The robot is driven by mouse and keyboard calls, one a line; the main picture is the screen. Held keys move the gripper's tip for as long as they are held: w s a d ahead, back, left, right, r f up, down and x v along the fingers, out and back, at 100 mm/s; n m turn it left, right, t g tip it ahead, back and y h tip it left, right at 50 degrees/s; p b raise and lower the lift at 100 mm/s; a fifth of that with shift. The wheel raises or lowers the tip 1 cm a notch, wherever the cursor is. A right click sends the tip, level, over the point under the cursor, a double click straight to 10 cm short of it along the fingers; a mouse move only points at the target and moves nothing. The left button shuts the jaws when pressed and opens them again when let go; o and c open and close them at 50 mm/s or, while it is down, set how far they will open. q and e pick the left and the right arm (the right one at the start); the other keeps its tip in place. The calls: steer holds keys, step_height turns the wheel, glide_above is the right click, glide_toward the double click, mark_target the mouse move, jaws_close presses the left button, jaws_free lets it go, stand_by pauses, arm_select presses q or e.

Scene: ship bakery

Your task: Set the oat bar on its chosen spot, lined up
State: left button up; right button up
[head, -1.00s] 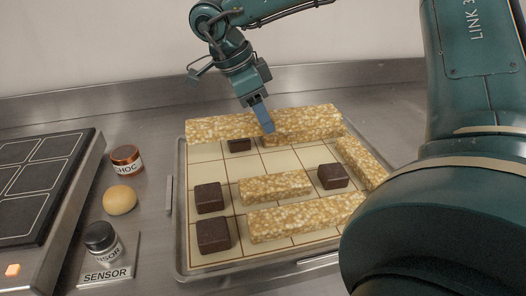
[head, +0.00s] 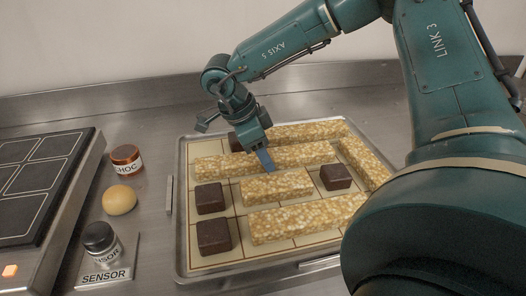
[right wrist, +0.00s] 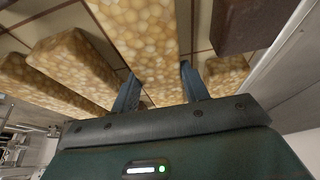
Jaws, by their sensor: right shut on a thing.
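A long oat bar (head: 218,167) lies across the second row from the back of the gridded tray (head: 180,215). My right gripper (head: 268,163) is shut on it near its middle, fingers pointing down. The bar is low, about level with the other pieces; whether it touches the grid I cannot tell. It runs roughly parallel to the back oat bar (head: 310,131). In the right wrist view, the two blue fingers (right wrist: 158,85) straddle an oat bar (right wrist: 145,35). My left gripper is out of view.
A short oat bar (head: 275,187) and dark block (head: 335,177) lie just in front. Another bar (head: 365,160) runs along the right side, one (head: 305,219) near the front. Dark blocks (head: 210,198) (head: 213,236) stand left. A jar (head: 126,158) and bun (head: 119,199) are outside.

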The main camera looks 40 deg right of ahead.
steer(key=shift+f, duration=0.15)
steer(key=o, duration=1.2)
steer(key=shift+r, duration=0.3)
steer(key=v, duration=1.1)
steer(key=shift+w+a+r, duration=0.1)
steer(key=shift+a+r, duration=0.1)
steer(key=shift+r, duration=0.15)
steer(key=shift+f, duration=0.1)
